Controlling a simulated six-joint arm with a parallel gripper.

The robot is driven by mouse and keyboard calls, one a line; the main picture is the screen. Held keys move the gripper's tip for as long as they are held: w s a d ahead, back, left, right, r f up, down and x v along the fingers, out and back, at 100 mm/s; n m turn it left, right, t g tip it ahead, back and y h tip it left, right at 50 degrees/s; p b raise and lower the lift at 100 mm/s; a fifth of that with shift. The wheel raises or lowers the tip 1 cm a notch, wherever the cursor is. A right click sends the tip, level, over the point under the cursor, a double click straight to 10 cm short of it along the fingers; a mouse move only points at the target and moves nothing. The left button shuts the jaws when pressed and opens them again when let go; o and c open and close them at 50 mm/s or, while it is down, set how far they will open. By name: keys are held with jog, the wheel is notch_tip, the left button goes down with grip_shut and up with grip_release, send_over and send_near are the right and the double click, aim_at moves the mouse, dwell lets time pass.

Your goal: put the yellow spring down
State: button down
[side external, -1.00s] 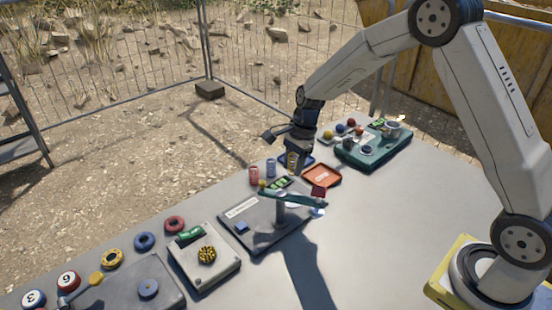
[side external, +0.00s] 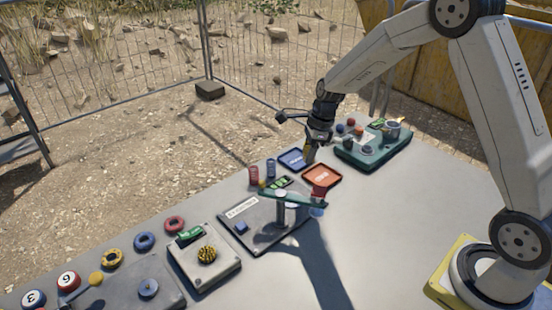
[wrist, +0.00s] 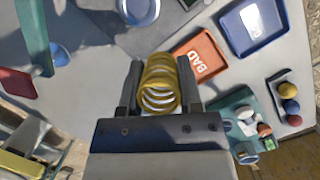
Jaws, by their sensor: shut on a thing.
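The yellow spring (wrist: 160,84) is a coil held between the two dark fingers of my gripper (wrist: 159,75) in the wrist view. In the side external view my gripper (side external: 312,147) points down near the blue tray (side external: 289,159) and the orange tray (side external: 325,173). The spring shows there only as a small yellow patch (side external: 308,155) under the gripper. Whether its lower end touches anything I cannot tell. In the wrist view the orange tray (wrist: 208,70), marked BAD, and the blue tray (wrist: 246,30) lie ahead and to the right of the spring.
A red spring (side external: 253,173) and a blue spring (side external: 270,168) stand left of the trays. A grey tester (side external: 250,232) with a green beam (side external: 293,199) stands in front.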

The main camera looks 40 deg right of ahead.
jog(key=d+r+m+t+h, duration=0.1)
jog(key=d+m, duration=0.5)
jog(key=m, duration=0.1)
jog(key=shift+s+r+t, duration=0.15)
jog(key=shift+s+t, duration=0.15)
jog(key=shift+s, duration=0.1)
jog(key=shift+w, duration=0.1)
send_over(294, 160)
jog(key=s, duration=0.2)
notch_tip(294, 160, down, 9)
jog(key=shift+w+r, duration=0.15)
jog(key=shift+r, duration=0.05)
jog(key=shift+w+d+f, duration=0.1)
jog(key=shift+w+f, duration=0.25)
jog(key=shift+w+f, duration=0.2)
jog(key=shift+f, duration=1.65)
jog(key=shift+f, duration=0.15)
